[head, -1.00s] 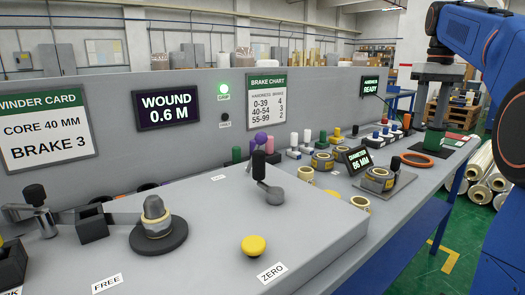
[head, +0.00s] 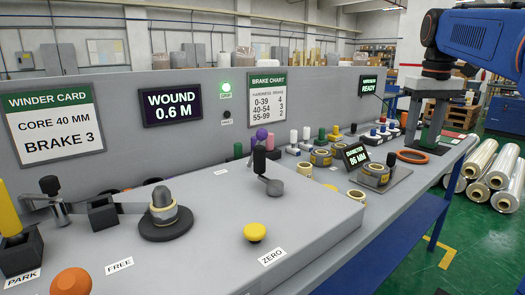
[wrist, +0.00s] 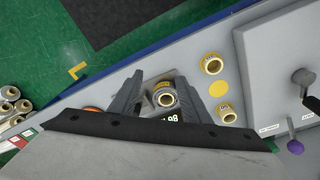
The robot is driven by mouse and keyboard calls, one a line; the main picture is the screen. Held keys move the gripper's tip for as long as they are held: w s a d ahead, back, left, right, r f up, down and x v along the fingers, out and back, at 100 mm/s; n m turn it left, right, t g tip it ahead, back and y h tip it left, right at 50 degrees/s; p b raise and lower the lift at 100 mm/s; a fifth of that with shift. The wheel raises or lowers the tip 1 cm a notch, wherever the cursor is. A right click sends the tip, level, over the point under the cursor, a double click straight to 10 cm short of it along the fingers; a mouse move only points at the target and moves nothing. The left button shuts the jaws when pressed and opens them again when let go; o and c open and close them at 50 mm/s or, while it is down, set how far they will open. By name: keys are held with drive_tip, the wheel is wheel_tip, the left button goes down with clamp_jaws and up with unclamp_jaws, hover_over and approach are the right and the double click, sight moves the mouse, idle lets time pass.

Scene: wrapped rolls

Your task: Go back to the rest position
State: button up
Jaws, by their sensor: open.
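My gripper (wrist: 158,80) shows in the wrist view with its two dark fingers apart and nothing held between them. The gap to the stand cannot be measured here.
The grey winder bench carries a yellow ZERO button (head: 255,232), a spindle (head: 164,212) with a roll, and a black-knobbed lever (head: 264,168). An orange ring (head: 412,157) lies further back. Wrapped rolls (head: 490,172) lie on the green floor at right. Displays read WOUND 0.6 M and READY.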

drive_tip(key=s+a+f+t, duration=0.1)
drive_tip(key=s+a+f, duration=0.3)
drive_tip(key=s+f, duration=0.4)
drive_tip(key=s+a+f+t, duration=0.1)
drive_tip(key=s+a+f, duration=0.3)
drive_tip(key=s+f, duration=0.5)
drive_tip(key=s+a+f+t, duration=0.1)
drive_tip(key=s+a+f, duration=0.3)
drive_tip(key=s+f, duration=0.5)
wheel_tip(320, 180, down, 3)
drive_tip(key=shift+a+f+m+t, duration=0.1)
drive_tip(key=shift+a+m+t, duration=0.2)
drive_tip(key=shift+a+t, duration=0.1)
